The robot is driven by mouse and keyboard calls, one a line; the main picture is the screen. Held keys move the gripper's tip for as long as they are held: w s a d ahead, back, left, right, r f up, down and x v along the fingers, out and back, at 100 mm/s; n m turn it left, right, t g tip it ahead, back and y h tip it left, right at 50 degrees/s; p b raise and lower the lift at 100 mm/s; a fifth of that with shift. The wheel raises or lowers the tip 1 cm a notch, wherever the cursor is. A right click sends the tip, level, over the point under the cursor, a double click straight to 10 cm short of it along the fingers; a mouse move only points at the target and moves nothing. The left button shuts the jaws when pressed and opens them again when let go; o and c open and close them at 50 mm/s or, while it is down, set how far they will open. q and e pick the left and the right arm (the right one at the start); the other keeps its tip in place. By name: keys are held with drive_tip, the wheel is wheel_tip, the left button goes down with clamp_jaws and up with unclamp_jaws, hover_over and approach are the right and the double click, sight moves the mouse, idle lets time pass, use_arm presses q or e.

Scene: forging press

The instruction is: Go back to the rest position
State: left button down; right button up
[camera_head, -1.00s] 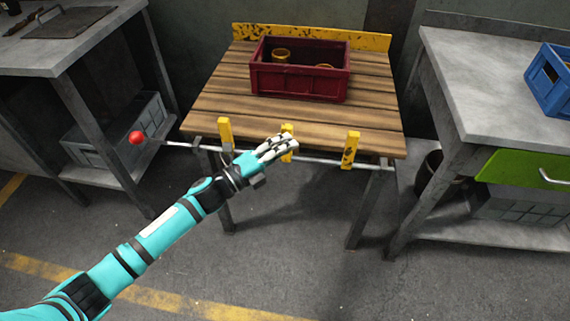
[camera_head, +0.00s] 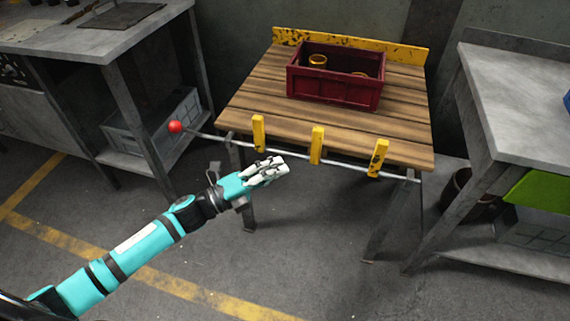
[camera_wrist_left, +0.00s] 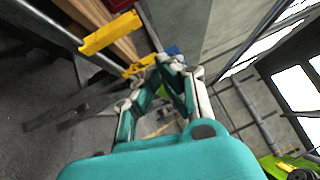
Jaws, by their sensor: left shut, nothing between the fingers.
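My left gripper (camera_head: 268,171) has teal and white fingers and is shut and empty. In the head view it is in the air in front of the wooden table (camera_head: 340,124), apart from the metal bar (camera_head: 290,150) at its front edge. The left wrist view also shows the gripper (camera_wrist_left: 165,62), with a yellow bracket (camera_wrist_left: 110,34) of the table beyond it at upper left. My right gripper is in neither current view.
A dark red crate (camera_head: 335,91) with yellow rings inside stands on the table. The bar has a red ball (camera_head: 175,127) at its left end and several yellow brackets. Grey workbenches (camera_head: 120,38) flank the table. Open floor (camera_head: 320,265) lies in front.

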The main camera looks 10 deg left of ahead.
drive_tip(key=shift+s+f, duration=0.1)
drive_tip(key=shift+s, duration=0.2)
